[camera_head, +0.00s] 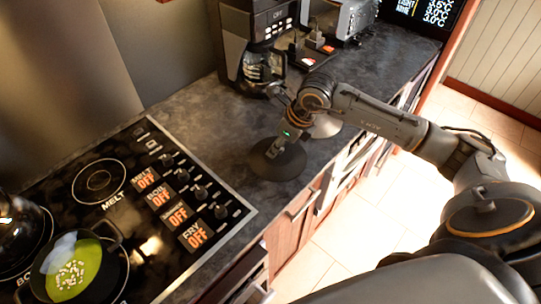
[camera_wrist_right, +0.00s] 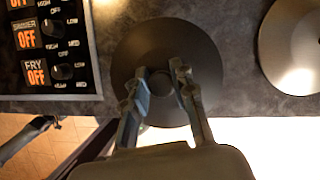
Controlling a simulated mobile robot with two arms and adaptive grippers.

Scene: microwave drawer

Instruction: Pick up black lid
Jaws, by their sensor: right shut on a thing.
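The black lid (camera_head: 277,165) is a dark round disc at the front edge of the counter, right of the stove. It also shows in the right wrist view (camera_wrist_right: 150,38), where its near part overlaps the counter edge. My right gripper (camera_head: 287,136) is above the lid's middle. In the right wrist view its two fingers (camera_wrist_right: 161,80) are shut on the lid's central knob from both sides. I cannot tell whether the lid touches the counter or is slightly raised.
A silver lid (camera_wrist_right: 293,45) lies on the counter (camera_head: 222,125) right of the black lid. The stove (camera_head: 130,190) is at left, with a pan (camera_head: 108,277) of green contents. A coffee maker (camera_head: 258,45) and toaster (camera_head: 350,15) stand at the back.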

